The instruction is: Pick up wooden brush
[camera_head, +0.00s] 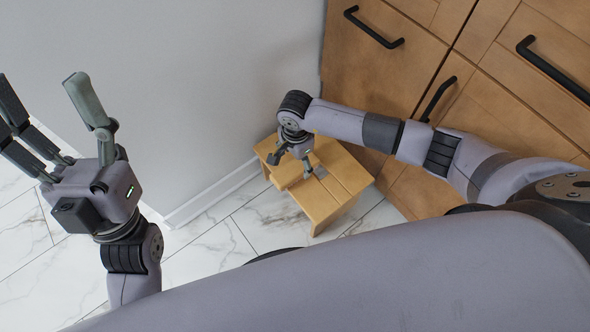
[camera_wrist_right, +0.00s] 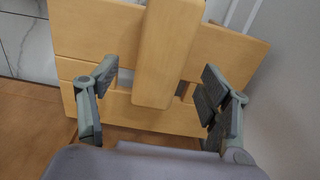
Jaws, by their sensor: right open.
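The wooden brush (camera_wrist_right: 168,55) is a smooth, light-brown block lying on the slatted wooden stool (camera_wrist_right: 95,35). In the right wrist view it runs from the top edge down between the fingers of my right gripper (camera_wrist_right: 160,95), with a gap on both sides. In the head view, the brush (camera_head: 284,178) is partly hidden beneath my right gripper (camera_head: 291,167), which points down over the stool (camera_head: 345,172). The right gripper is open and empty. My left gripper (camera_head: 45,103) is open and empty, raised at the left, away from the stool. Any bristles are hidden.
Wooden cabinets (camera_head: 365,75) with black handles (camera_head: 373,28) stand behind and right of the stool. A pale wall (camera_head: 210,90) with a white baseboard is on its left. The marble-tiled floor (camera_head: 215,250) in front of the stool is clear.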

